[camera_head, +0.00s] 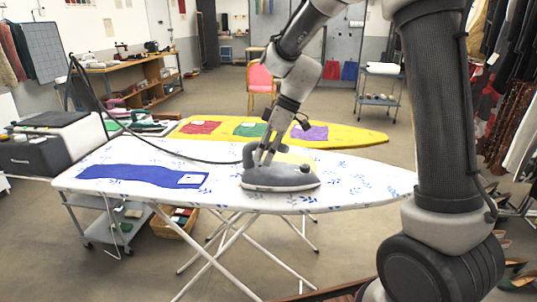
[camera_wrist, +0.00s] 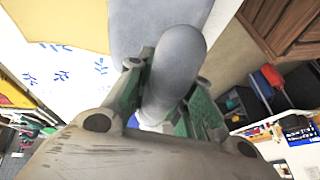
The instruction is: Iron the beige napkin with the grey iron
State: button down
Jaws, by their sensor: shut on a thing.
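The grey iron (camera_head: 281,177) is at the middle of the white, blue-patterned ironing board (camera_head: 360,183), its tip pointing right. I cannot tell whether its soleplate touches the board. My gripper (camera_head: 264,157) is shut on the iron's handle, reaching down from above. In the wrist view the handle (camera_wrist: 176,68) lies between my gripper's fingers (camera_wrist: 168,98). The beige napkin (camera_wrist: 68,20) lies flat on the board beside the iron's body (camera_wrist: 150,22). In the head view only a pale strip of the napkin (camera_head: 296,158) shows behind the iron, which hides the rest.
A blue cloth (camera_head: 125,175) with a white label lies on the board's left part. A yellow board (camera_head: 350,136) with red, green and purple cloths stands behind. A dark cord runs from the left to the iron. A grey trolley (camera_head: 85,228) stands below left.

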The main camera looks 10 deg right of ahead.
aim_at(258, 142)
jog(key=shift+w+a, duration=0.2)
jog(key=shift+a, duration=0.35)
jog(key=shift+a+f, duration=0.15)
jog(key=shift+a, duration=0.1)
jog(key=shift+w+a+r, duration=0.2)
jog(key=shift+a, duration=0.15)
notch_tip(258, 142, up, 3)
jog(key=shift+s+d+f, duration=0.1)
jog(key=shift+f, duration=0.05)
jog(key=shift+r, duration=2.8)
